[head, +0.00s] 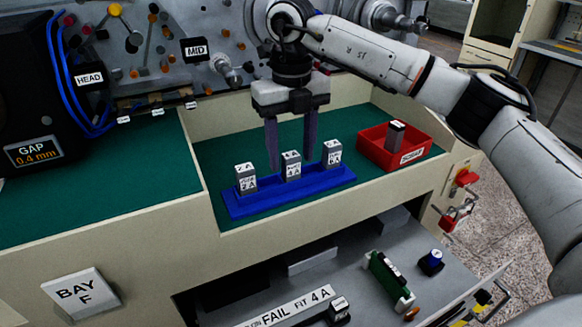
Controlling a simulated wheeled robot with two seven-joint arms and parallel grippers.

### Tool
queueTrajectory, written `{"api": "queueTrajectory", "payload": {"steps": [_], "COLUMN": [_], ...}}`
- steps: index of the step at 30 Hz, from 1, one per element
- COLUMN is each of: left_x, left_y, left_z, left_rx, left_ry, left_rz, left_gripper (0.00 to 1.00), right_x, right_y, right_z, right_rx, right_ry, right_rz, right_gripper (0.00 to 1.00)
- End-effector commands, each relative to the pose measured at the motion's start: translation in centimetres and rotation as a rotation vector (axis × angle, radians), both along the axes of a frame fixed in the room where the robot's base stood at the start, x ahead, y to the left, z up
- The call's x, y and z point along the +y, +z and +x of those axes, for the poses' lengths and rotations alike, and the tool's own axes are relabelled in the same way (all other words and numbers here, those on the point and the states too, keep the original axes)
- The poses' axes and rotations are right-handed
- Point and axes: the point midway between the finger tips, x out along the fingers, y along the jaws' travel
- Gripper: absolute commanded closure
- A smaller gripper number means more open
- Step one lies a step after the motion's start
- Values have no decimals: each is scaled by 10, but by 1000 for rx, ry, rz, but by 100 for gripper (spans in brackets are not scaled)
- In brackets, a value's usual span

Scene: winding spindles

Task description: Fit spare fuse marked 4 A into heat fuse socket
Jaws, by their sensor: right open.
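A blue rack (250,207) on the green bench top holds three grey block fuses upright: a left one (246,180), a middle one (291,167) and a right one (332,155). The left label looks like 2 A and the middle one like 4 A; the right label is too small to read surely. My right gripper (290,158) points down, open, its fingers at either side of the middle fuse's top, with no clear contact. I cannot tell which part is the heat fuse socket. My left gripper is out of view.
A red bin (376,158) with a grey fuse (396,135) stands right of the rack. A raised ledge borders the bench.

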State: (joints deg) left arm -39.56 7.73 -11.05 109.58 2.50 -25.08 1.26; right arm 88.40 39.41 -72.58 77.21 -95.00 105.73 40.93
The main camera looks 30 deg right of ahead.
Motion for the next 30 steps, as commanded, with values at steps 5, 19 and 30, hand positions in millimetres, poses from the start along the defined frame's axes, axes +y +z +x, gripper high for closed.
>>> {"api": "queueTrajectory", "payload": {"steps": [5,19,30], "left_x": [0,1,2], "left_y": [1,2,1], "left_z": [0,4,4], "left_rx": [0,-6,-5], "left_ry": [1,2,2], "left_rz": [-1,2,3], "left_gripper": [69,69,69], "right_x": [0,0,1], "right_y": [-17,-18,-8], "right_z": [0,0,1], "right_rx": [0,-1,-4], "right_ry": [-1,0,-1], "right_rz": [0,1,2], "right_gripper": [52,92,96]}}
